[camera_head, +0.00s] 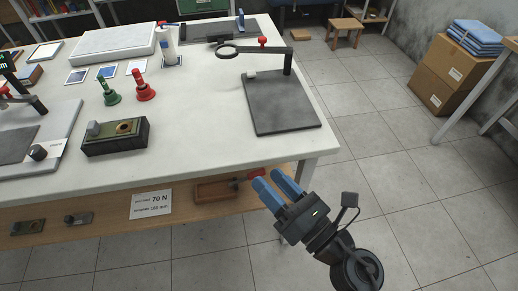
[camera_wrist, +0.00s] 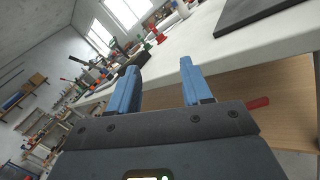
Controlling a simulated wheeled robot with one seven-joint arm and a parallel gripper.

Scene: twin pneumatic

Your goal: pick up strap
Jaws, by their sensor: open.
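I cannot pick out a strap with certainty in either view. My gripper (camera_head: 269,179) is in the head view, beyond the front right corner of the white table (camera_head: 215,120), with its two blue fingers apart and nothing between them. In the wrist view the gripper (camera_wrist: 158,66) points toward the table's edge, and the gap between its fingers is empty.
Cartons (camera_head: 447,80) stand right; the tiled floor between is clear.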

